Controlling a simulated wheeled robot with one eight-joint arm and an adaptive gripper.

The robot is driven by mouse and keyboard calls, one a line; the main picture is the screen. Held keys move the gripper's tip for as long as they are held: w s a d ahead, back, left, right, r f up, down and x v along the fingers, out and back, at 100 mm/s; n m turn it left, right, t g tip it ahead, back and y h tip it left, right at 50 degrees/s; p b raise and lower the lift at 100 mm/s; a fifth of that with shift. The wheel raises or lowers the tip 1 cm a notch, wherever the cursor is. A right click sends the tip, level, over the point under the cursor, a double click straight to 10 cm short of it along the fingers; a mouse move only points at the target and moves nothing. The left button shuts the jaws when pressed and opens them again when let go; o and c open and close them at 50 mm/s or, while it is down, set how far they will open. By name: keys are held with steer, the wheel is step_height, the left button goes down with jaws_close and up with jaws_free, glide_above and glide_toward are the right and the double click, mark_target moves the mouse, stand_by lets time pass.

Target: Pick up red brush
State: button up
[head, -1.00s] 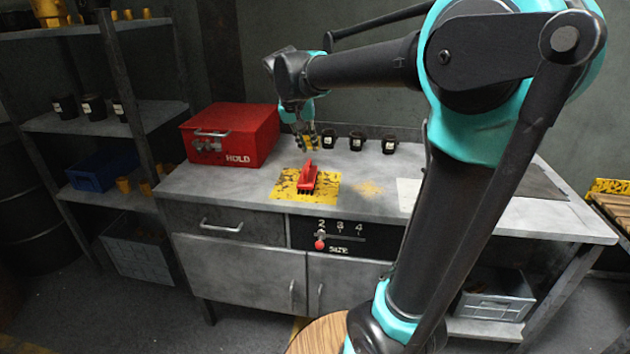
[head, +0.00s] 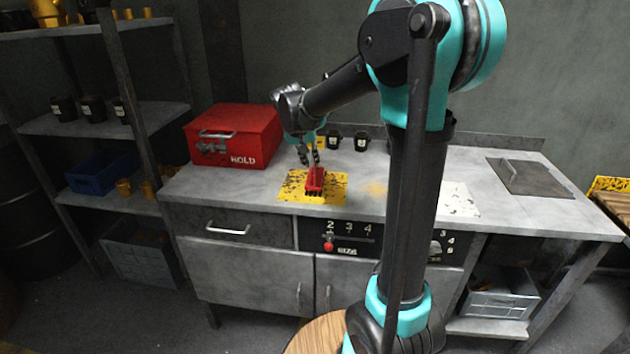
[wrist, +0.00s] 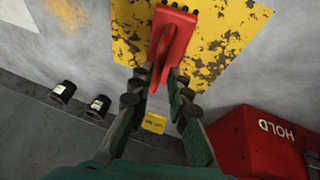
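The red brush (head: 315,182) lies on a worn yellow patch (head: 335,195) on the grey bench, its dark bristles toward the bench front. My gripper (head: 309,158) is over the back end of the brush, fingers pointing down. In the wrist view my gripper (wrist: 157,84) has its fingers apart, with the thin handle end of the red brush (wrist: 172,42) between or just beyond the fingertips. I cannot tell whether the fingers touch it; a clear gap shows on the right side. The bristles show at the top edge of the wrist view.
A red HOLD box (head: 236,135) stands left of the brush. Small black cups (head: 361,140) stand behind it. A small yellow labelled block (wrist: 154,123) lies nearby. A dark plate (head: 535,176) lies at the right of the bench. The bench between is mostly clear.

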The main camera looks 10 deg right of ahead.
steer(key=x, duration=0.5)
steer(key=shift+w+d+r, duration=0.15)
steer(key=shift+w, duration=0.2)
jaws_close()
